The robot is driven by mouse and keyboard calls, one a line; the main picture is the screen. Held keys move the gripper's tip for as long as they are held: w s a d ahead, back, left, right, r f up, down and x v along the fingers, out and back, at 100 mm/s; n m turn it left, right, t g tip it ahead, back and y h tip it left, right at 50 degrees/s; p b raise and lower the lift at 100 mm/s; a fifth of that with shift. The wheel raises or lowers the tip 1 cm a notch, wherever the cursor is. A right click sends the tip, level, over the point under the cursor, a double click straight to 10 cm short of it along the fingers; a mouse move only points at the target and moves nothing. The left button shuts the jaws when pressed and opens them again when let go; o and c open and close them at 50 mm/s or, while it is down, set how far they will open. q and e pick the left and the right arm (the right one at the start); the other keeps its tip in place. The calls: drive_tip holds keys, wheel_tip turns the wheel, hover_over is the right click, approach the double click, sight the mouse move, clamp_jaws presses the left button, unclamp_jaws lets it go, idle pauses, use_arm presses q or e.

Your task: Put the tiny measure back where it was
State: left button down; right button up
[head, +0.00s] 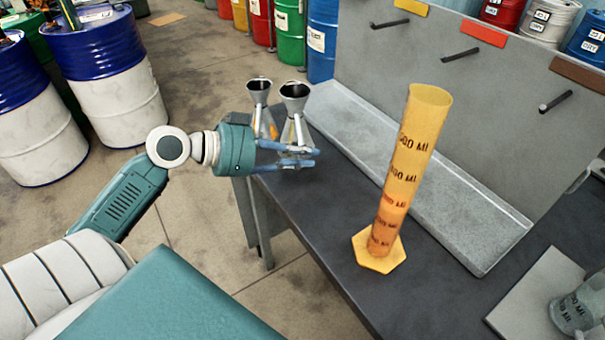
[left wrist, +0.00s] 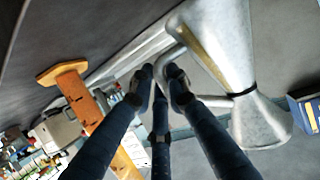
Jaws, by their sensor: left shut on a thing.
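Two metal measures, each with a cup on top of a flared body, show side by side at the table's far left corner. The left one (head: 259,88) looks smaller than the right one (head: 294,92). My left gripper (head: 312,157) is in front of their lower parts and partly hides them. In the left wrist view my fingers (left wrist: 162,82) are shut at the handle of a metal measure (left wrist: 225,60). It appears to be the right one; I cannot tell surely whether it is the tiny one. My right gripper is not in view.
A tall yellow measuring cylinder (head: 404,165) with orange liquid stands on the dark table (head: 330,235). A grey tray (head: 420,185) lies along a board (head: 480,115) with bare pegs (head: 460,55). A clear vessel (head: 575,312) stands on a pale pad at lower right.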

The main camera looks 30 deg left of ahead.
use_arm(q)
wheel_tip(320, 180, down, 6)
drive_tip(key=shift+f, duration=0.4)
drive_tip(key=c, duration=1.7)
unclamp_jaws()
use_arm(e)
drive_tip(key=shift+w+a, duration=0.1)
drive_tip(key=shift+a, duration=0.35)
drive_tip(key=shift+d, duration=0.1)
